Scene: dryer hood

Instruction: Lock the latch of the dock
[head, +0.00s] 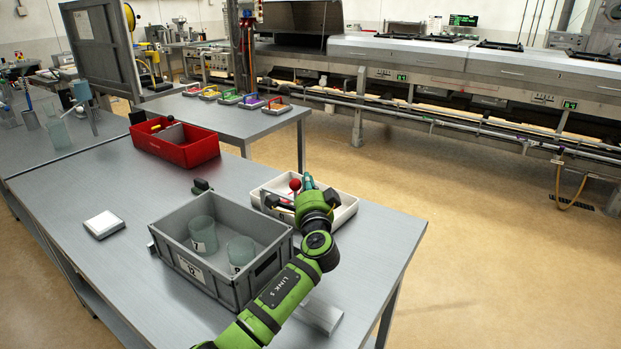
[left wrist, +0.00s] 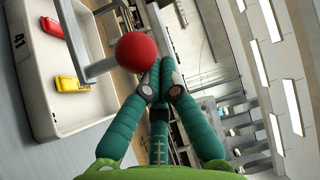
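A red ball knob (head: 295,184) stands at the white tray (head: 345,211) on the right of the table. In the left wrist view the red knob (left wrist: 136,52) sits at the end of a grey bar (left wrist: 100,68). My left gripper (head: 308,181) is at the tray, just right of the knob. Its teal fingers (left wrist: 160,72) come together at the tips, with nothing visible between them. The knob overlaps the left fingertip's edge in the wrist view; I cannot tell if they touch. Which part is the dock is unclear. My right gripper is not in view.
A grey crate (head: 180,272) with two beakers stands left of my arm. A red bin (head: 190,153) is farther back, and a white block (head: 103,224) lies at left. Red (left wrist: 62,49) and yellow (left wrist: 67,83) pieces are in the tray. The table's right edge is close.

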